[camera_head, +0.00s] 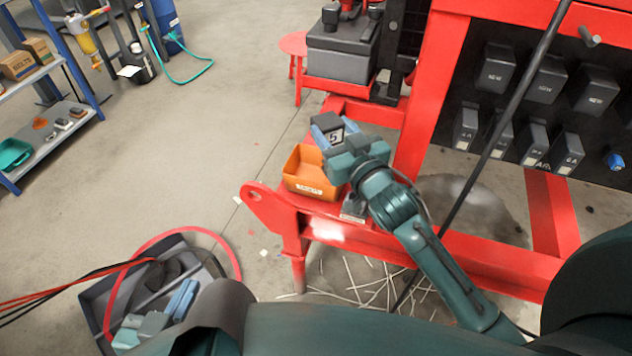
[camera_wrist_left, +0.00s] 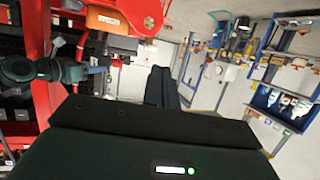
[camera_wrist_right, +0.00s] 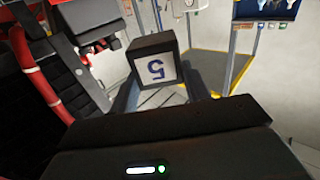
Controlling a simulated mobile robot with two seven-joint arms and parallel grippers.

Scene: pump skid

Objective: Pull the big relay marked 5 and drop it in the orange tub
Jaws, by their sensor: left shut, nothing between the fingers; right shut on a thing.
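The big relay marked 5 (camera_head: 335,137) is a dark block with a white face and a blue 5. My right gripper (camera_head: 327,130) is shut on it; the relay also fills the middle of the right wrist view (camera_wrist_right: 156,68). The orange tub (camera_head: 297,184) stands on the red skid's corner. In the head view the relay appears just above the tub's back right edge; its height over the tub is hard to tell. My left gripper (camera_head: 184,297) is shut and empty, low at the left; its fingers also show in the left wrist view (camera_wrist_left: 161,88).
A black panel (camera_head: 480,90) on the red frame carries several relays (camera_head: 551,80). A dark rod crosses in front of it. A grey toolbox (camera_head: 342,52) stands behind the tub. A grey bin (camera_head: 95,290) lies on the floor under my left gripper. The floor at the left is mostly clear.

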